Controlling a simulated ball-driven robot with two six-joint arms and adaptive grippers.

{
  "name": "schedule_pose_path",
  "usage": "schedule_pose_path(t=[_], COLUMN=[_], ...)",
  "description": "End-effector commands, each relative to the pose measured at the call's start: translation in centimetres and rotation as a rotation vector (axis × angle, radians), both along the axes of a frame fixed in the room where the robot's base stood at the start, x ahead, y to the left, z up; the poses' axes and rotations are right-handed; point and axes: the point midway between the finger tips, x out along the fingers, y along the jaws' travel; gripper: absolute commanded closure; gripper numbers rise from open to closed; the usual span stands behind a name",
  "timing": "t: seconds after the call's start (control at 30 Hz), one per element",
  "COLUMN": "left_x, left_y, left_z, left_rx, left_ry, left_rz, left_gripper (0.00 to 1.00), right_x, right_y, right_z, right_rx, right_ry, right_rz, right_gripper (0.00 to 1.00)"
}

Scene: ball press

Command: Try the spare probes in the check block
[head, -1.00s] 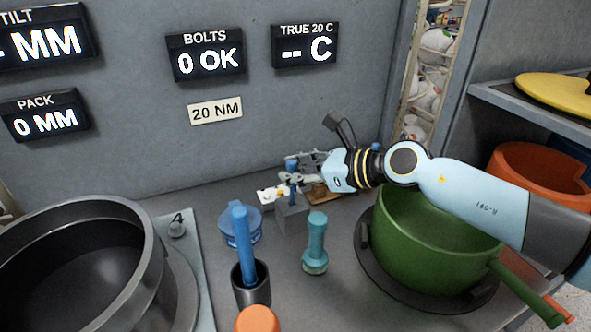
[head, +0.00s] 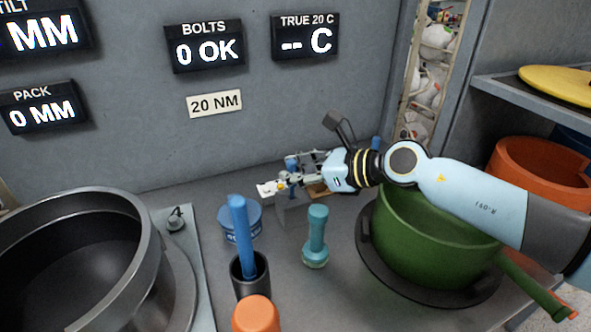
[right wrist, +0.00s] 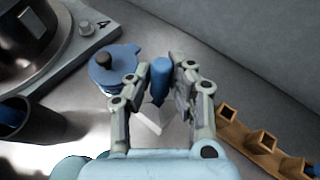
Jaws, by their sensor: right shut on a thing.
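My right gripper (head: 290,178) is shut on a blue probe. The blue handle (right wrist: 160,78) shows between the fingers in the right wrist view. The grey check block (head: 292,216) stands on the bench below the gripper in the head view, its top partly hidden by the fingers. I cannot tell whether the probe's tip is in the block. A small white piece (head: 267,190) shows just left of the fingers. A wooden rack (right wrist: 262,142) with square holes is right of the gripper, with a blue thing (right wrist: 311,171) at its end. My left gripper is out of view.
A blue tub (head: 240,224), a dark cup (head: 250,282) with a blue-handled tool and a teal dumbbell-shaped thing (head: 316,240) stand in front of the block. A green pot (head: 425,250) is under my right arm. A large dark pan (head: 70,240) is at left.

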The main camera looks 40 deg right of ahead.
Motion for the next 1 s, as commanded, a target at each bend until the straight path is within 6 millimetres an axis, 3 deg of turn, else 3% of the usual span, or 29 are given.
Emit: schedule_pose_path(t=[1.0], left_x=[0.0], left_y=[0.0], left_z=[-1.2], left_rx=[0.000], left_ry=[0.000], left_rz=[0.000], left_gripper=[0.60], right_x=[0.0], right_y=[0.0], right_z=[-1.5], right_rx=[0.000], right_ry=[0.000], right_rz=[0.000], right_gripper=[1.00])
